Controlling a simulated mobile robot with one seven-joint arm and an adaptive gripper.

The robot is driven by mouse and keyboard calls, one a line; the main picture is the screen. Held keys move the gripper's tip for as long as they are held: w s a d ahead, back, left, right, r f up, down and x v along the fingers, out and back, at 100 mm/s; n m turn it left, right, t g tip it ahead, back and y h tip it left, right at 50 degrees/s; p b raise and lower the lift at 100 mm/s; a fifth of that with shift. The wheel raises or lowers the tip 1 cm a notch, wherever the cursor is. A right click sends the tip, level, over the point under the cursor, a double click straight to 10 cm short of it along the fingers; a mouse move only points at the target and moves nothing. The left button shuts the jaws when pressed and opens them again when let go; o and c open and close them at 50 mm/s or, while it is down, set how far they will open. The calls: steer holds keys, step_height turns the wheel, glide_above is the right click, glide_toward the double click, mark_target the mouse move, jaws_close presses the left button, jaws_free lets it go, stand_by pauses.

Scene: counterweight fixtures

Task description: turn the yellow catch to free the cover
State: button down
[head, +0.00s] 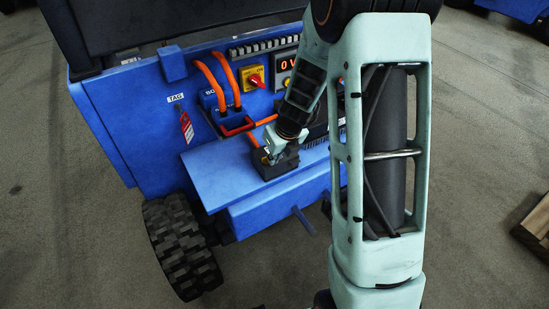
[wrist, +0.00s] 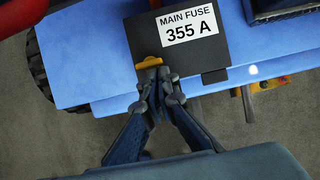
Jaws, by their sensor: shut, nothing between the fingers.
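The yellow catch (wrist: 148,63) sits at the lower left edge of a dark cover (wrist: 150,35) labelled "MAIN FUSE 355 A" in the wrist view. My gripper (wrist: 150,63) is shut with nothing between its fingers. Its fingertips are at the catch and overlap its lower edge; I cannot tell if they touch it. In the head view my gripper (head: 271,156) is over the dark fuse box (head: 283,166) on the blue shelf, and it hides most of the catch there.
A red tag (head: 186,127) hangs at left. A handle (head: 304,220) sticks out below the shelf. The shelf's left part (head: 215,185) is clear.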

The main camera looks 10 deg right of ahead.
steer(key=shift+w+d+n+y+b, duration=0.1)
steer(key=shift+d+n+y+b, duration=0.1)
steer(key=shift+n, duration=0.4)
steer(key=shift+w+d+n+y+b, duration=0.1)
steer(key=shift+n+y, duration=0.1)
steer(key=shift+n, duration=0.4)
